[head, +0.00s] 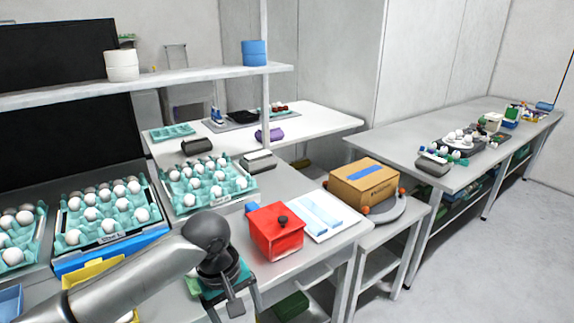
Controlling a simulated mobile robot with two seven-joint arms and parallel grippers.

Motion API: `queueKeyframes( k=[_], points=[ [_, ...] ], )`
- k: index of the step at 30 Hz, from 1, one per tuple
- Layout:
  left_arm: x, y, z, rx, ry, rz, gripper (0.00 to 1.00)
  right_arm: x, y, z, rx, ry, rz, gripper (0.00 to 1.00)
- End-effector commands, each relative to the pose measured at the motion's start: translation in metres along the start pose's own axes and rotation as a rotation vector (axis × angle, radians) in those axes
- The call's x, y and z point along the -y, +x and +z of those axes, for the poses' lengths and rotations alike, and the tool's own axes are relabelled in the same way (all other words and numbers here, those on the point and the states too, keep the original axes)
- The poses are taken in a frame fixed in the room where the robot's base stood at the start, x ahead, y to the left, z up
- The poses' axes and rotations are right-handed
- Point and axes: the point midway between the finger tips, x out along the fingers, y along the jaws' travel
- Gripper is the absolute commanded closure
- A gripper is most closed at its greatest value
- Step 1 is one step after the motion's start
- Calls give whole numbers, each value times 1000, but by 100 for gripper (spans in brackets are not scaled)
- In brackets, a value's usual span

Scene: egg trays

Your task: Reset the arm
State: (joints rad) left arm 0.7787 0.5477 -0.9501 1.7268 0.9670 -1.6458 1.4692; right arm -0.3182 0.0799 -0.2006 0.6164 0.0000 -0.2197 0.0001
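My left arm (140,283) reaches in from the lower left, over the front of the workbench. Its dark wrist bends down to my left gripper (233,303) near the bottom edge. Teal material shows right behind the gripper, and I cannot tell whether they touch. The finger opening is not clear. My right arm and gripper are out of view.
Teal egg trays with white eggs stand on the bench: one left (37,218), one in the middle (150,192), one further back (250,183). A red lidded box (268,241) stands right of my gripper. A cardboard box (362,190) sits beyond it. Floor at right is clear.

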Motion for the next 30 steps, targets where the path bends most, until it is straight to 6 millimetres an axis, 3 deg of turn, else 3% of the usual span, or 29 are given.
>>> queueKeyframes(
  k=[1, 5, 8, 11, 14, 17, 21, 25, 30],
  points=[
    [-3, 20, -4, 6, 2, 29, 16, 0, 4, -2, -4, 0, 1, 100],
    [-6, 70, -16, -10, 25, 108, 16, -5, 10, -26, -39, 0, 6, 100],
    [4, 120, -26, -43, 50, 152, 16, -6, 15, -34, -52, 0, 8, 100],
    [29, 180, -28, -89, 92, 167, 16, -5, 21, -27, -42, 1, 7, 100],
    [68, 240, -18, -135, 154, 146, 16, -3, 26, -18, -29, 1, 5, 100],
    [116, 295, 6, -167, 236, 101, 16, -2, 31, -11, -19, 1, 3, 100],
    [186, 356, 59, -175, 373, 23, 16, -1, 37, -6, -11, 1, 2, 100],
    [248, 397, 123, -149, 513, -44, 16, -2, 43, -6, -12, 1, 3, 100],
    [308, 422, 203, -98, 676, -94, 16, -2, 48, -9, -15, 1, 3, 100]
  ],
)
